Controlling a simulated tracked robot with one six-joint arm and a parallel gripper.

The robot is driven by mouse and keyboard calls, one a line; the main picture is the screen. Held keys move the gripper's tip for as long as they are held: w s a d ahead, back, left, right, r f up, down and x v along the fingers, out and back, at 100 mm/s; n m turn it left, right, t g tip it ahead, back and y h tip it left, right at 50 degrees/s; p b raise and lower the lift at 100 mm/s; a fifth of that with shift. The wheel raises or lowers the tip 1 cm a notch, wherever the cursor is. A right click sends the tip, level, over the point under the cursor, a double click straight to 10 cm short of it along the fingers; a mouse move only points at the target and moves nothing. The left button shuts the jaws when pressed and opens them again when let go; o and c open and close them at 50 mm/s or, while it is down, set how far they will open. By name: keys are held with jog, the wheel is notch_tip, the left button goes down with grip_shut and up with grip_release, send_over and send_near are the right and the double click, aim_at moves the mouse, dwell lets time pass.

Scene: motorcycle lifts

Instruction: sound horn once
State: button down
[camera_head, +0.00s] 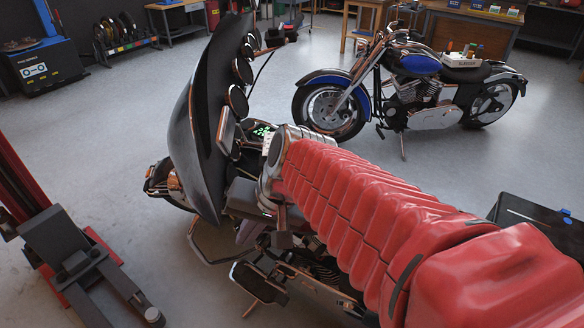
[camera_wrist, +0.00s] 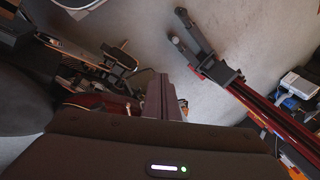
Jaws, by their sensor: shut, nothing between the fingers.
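A black motorcycle (camera_head: 192,125) with a tall fairing and several round gauges (camera_head: 238,101) stands in the middle of the head view. My red-sleeved arm reaches over it from the lower right. My gripper (camera_wrist: 163,97) shows in the wrist view with its dark fingers together and nothing between them. Dark bike parts (camera_wrist: 118,60) lie beyond and to the left of the fingers. In the head view the fingertips are hard to pick out among the dark parts behind the fairing. I cannot pick out a horn or its button, nor tell whether the fingers touch anything.
A red lift post with black arms (camera_head: 75,255) stands at the left and also shows in the wrist view (camera_wrist: 215,62). A blue motorcycle (camera_head: 415,85) stands behind. Workbenches (camera_head: 470,22) line the back.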

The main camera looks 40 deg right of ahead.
jog(key=w+d+f+m+t+y, duration=0.1)
jog(key=w+d+m+t, duration=0.1)
jog(key=w+d+m, duration=0.35)
jog(key=w+d+f+m+t+y, duration=0.1)
jog(key=w+d+m+t, duration=0.15)
jog(key=d+m, duration=0.55)
jog(key=d+f+m+t+h, duration=0.2)
jog(key=d+m, duration=0.6)
jog(key=d, duration=1.1)
jog(key=shift+s+d+t+h, duration=0.35)
jog(key=shift+t+h, duration=0.35)
jog(key=shift+t, duration=0.35)
jog(key=shift+w+a, duration=0.1)
jog(key=w+a+f, duration=0.1)
jog(key=w+a, duration=0.4)
jog(key=a, duration=0.1)
jog(key=shift+w+a, duration=0.25)
jog(key=shift+a, duration=0.05)
jog(key=shift+f, duration=0.1)
jog(key=shift+w+a, duration=0.2)
jog(key=shift+a, duration=0.1)
